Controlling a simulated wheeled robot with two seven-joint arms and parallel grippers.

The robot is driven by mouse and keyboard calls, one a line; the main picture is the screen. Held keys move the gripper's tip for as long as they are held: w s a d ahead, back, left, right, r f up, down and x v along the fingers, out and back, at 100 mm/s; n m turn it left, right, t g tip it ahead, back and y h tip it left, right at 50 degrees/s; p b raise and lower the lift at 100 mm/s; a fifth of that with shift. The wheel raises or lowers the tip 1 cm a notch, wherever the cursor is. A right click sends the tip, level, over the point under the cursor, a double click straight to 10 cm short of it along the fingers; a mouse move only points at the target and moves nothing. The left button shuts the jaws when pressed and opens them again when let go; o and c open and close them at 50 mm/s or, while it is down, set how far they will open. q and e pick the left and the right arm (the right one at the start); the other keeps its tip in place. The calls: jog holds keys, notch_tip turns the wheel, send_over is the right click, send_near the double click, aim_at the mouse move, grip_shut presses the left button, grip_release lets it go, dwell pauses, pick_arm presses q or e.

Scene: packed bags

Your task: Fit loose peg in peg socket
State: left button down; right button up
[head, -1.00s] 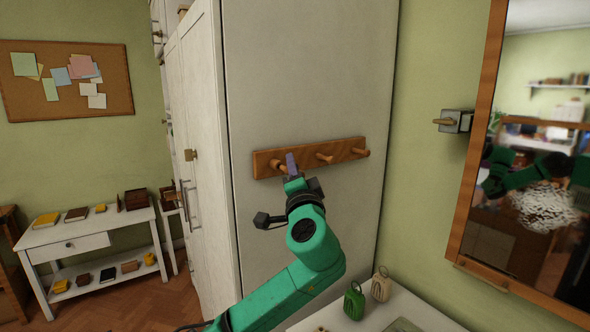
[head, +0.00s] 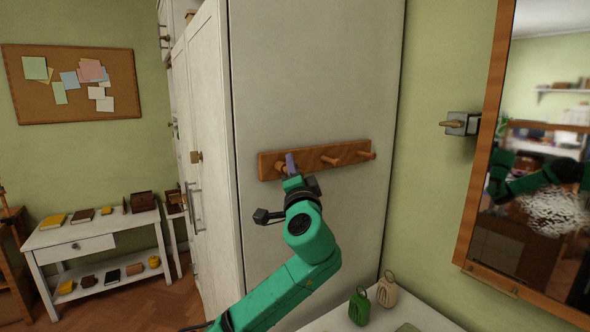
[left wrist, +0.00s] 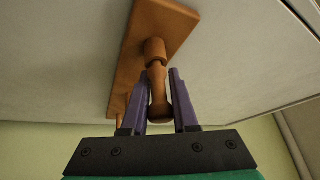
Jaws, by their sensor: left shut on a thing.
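A wooden peg rail (head: 350,155) is fixed to the pale side panel of the tall cabinet. Two pegs stick out on its right part, the middle peg (head: 331,160) and the right peg (head: 365,155). My left gripper (head: 291,163) is at the rail's left part, its purple fingers (left wrist: 160,98) shut on a brown wooden peg (left wrist: 158,82). In the left wrist view the held peg's far end meets a round wooden collar (left wrist: 154,48) on the rail (left wrist: 160,20). I cannot tell how deep it sits. My right gripper is not in view.
A mirror (head: 487,130) and a wall bracket with a wooden pin (head: 460,123) are on the right wall. A white side table (head: 90,243) stands at left.

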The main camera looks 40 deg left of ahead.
pick_arm(q)
jog(key=shift+w+a, duration=0.1)
jog(key=shift+a, duration=0.35)
jog(key=c, duration=0.6)
grip_release()
jog(key=shift+d, duration=0.1)
jog(key=shift+d+f, duration=0.15)
jog(key=b+v, duration=0.5)
jog(key=v, duration=0.9)
jog(key=shift+s, duration=0.2)
